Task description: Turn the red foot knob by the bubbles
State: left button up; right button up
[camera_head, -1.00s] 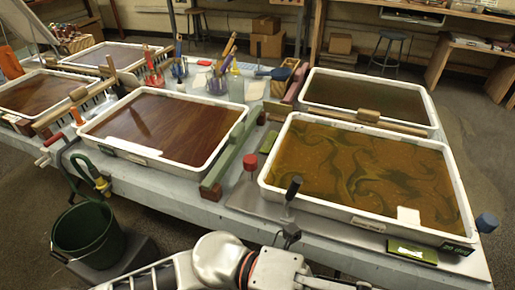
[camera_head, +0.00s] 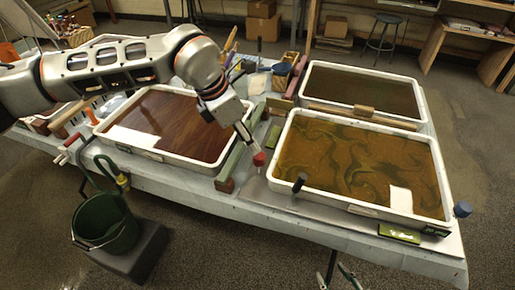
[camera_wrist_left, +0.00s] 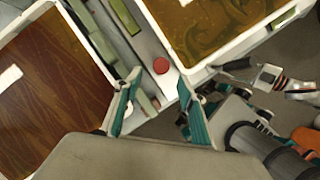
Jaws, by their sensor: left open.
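The red foot knob (camera_head: 259,159) stands upright at the left front corner of the amber, swirled tray (camera_head: 279,178). In the left wrist view the round red knob (camera_wrist_left: 161,65) lies ahead of and between the two teal fingertips. My left gripper (camera_head: 247,143) reaches down from the left, just above the knob; in the left wrist view its fingers (camera_wrist_left: 158,82) are apart with nothing between them. Whether it touches the knob I cannot tell. My right gripper (camera_head: 338,268) is low at the bottom edge, partly cut off. I cannot make out bubbles clearly.
A green rail (camera_head: 229,168) runs between this tray and the brown tray (camera_head: 200,162). A dark tray (camera_head: 424,107) stands behind.

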aim_at(259, 155)
pick_arm(q)
jog(key=b+x, duration=0.1)
jog(key=x, duration=0.6)
jog(key=shift+s+d+f, duration=0.1)
jog(key=shift+d+f, duration=0.05)
jog(key=shift+f, duration=0.1)
jog(key=c, duration=1.1)
